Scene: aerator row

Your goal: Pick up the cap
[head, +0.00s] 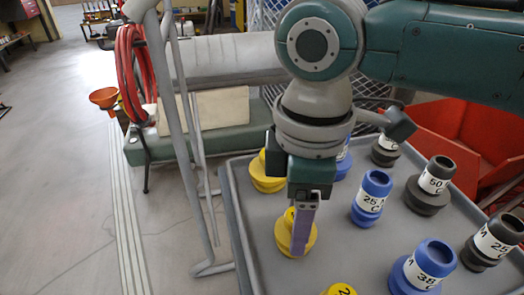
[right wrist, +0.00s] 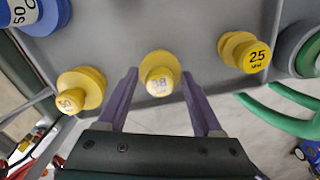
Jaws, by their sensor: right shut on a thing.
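Yellow, blue and black stepped caps stand in a grey tray (head: 262,270). My right gripper (head: 303,205) comes down from above, its purple fingers at a yellow cap (head: 288,238) near the tray's left edge. In the right wrist view the fingers (right wrist: 160,76) are on either side of this yellow cap (right wrist: 160,65), marked 38, and are shut on it. The cap looks upright; I cannot tell whether it is clear of the tray. The fingers hide part of it in the head view. My left gripper is not in view.
Yellow caps marked 50 (right wrist: 80,92) and 25 (right wrist: 243,50) stand either side of the held one. Blue caps (head: 370,198) and black caps (head: 430,188) stand to the right. A green bench (head: 215,140) and red bin (head: 450,130) lie beyond. Open floor is at left.

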